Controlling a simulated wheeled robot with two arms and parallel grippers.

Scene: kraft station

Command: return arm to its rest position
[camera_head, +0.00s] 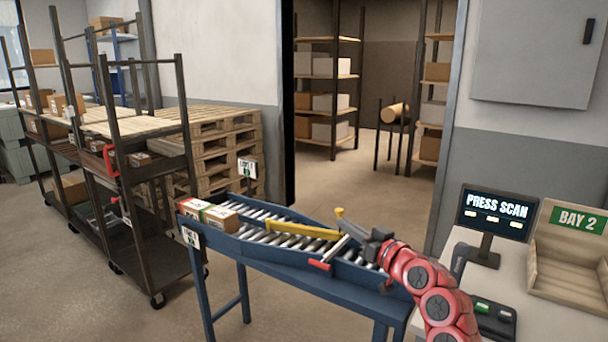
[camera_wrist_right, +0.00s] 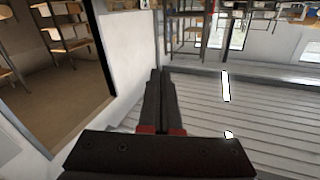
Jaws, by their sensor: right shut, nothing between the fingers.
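My red right arm comes in from the lower right of the head view. Its dark right gripper (camera_head: 352,226) is held over the right part of the roller conveyor (camera_head: 262,258), pointing up and left. In the wrist view the two dark fingers (camera_wrist_right: 161,75) lie together, shut, with nothing between them. My left gripper does not show in either view.
A carton (camera_head: 208,214) sits at the conveyor's left end. A yellow bar (camera_head: 302,229) lies across the rollers, near a red-handled lever (camera_head: 319,265). At right are a screen reading PRESS SCAN (camera_head: 497,212) and a wooden BAY 2 bin (camera_head: 567,268). A shelf cart (camera_head: 150,255) stands left.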

